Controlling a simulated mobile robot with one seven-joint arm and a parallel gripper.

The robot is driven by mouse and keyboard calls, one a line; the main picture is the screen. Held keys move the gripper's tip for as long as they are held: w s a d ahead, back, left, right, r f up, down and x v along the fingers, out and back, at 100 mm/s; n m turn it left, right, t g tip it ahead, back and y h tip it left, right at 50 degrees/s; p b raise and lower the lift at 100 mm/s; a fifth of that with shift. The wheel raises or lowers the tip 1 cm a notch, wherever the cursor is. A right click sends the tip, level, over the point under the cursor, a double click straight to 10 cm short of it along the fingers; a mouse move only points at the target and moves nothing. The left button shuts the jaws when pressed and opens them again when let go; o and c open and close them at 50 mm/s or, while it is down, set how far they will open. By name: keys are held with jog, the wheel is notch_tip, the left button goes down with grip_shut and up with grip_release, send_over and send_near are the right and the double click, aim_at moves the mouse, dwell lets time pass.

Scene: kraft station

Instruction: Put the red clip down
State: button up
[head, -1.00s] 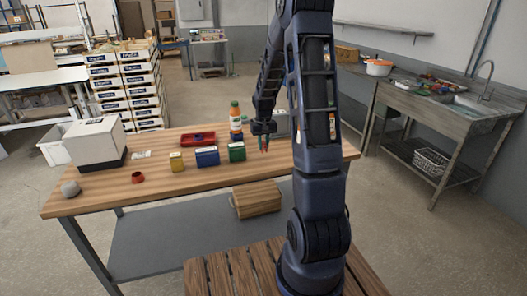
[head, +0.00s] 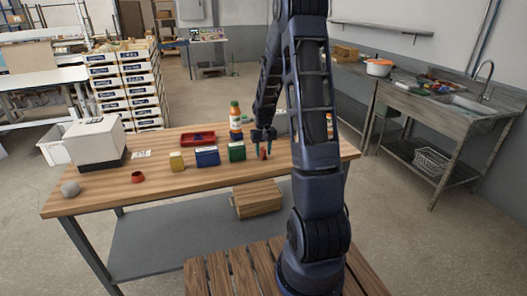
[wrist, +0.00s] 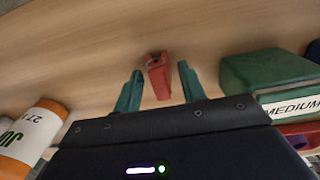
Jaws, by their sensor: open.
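The red clip (wrist: 158,76) lies on the wooden table between my gripper's two green fingers in the wrist view. It shows small and red at the gripper's tips in the head view (head: 263,153). My gripper (wrist: 158,90) is open, with a gap between each finger and the clip. In the head view my gripper (head: 263,148) is low over the table, right of the green box (head: 237,152). The clip looks as if it rests on the tabletop.
The green box also shows close on the right in the wrist view (wrist: 262,80). A blue box (head: 207,156), a yellow box (head: 177,162) and a red tray (head: 198,138) are further left.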

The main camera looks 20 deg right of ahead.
aim_at(264, 149)
notch_tip(264, 149, up, 12)
jog(key=s+a+r+t, duration=0.1)
jog(key=s+r, duration=0.6)
jog(key=r, duration=0.1)
jog(key=s+a+r+t, duration=0.1)
jog(key=s+r, duration=0.3)
jog(key=s, duration=0.9)
jog(key=s+a+r+t, duration=0.2)
jog(key=s+r, duration=0.2)
jog(key=s, duration=0.9)
jog(key=shift+t, duration=0.3)
